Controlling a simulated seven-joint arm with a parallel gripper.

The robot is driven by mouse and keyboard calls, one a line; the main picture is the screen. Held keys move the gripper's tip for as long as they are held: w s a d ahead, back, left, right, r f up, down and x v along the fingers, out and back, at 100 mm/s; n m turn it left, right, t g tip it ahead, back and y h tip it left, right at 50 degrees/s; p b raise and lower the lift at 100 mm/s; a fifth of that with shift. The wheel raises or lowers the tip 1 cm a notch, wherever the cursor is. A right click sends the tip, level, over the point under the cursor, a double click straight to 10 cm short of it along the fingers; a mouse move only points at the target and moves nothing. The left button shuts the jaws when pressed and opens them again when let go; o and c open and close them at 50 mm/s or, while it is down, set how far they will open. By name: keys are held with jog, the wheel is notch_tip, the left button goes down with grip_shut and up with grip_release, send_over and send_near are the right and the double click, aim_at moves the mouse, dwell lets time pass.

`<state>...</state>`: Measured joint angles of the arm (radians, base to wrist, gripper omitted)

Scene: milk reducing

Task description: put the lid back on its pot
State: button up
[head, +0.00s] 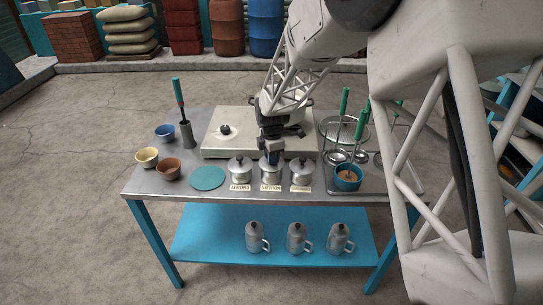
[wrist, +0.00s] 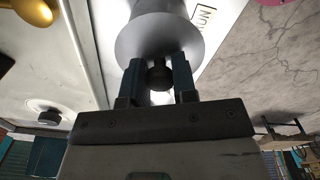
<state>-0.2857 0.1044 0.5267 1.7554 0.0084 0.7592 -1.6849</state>
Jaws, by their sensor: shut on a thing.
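Three small metal pots stand in a row at the table's front, each with a label before it. My gripper (head: 272,158) points down over the middle pot (head: 271,175), whose label appears to read saffron. In the wrist view my gripper (wrist: 158,80) has its blue fingers on both sides of the dark knob (wrist: 160,76) of a grey lid (wrist: 158,42), shut on it. The lid is at the pot's top; I cannot tell whether it is seated or slightly raised. The left pot (head: 240,172) and right pot (head: 301,172) have knobbed lids on.
A pale stove (head: 228,144) lies behind the pots. A teal disc (head: 208,178) lies to the left, with a blue bowl (head: 165,133), yellow bowl (head: 147,158) and brown bowl (head: 168,169) beyond. A teal cup (head: 347,181) and green-handled ladles crowd the right. Metal jugs (head: 297,240) stand on the lower shelf.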

jog(key=shift+f, duration=0.5)
jog(key=o, duration=1)
jog(key=shift+r, duration=0.1)
jog(key=shift+r, duration=3.8)
jog(key=shift+r, duration=0.15)
notch_tip(320, 180, up, 6)
jog(key=shift+f, duration=0.15)
jog(key=shift+d, duration=0.1)
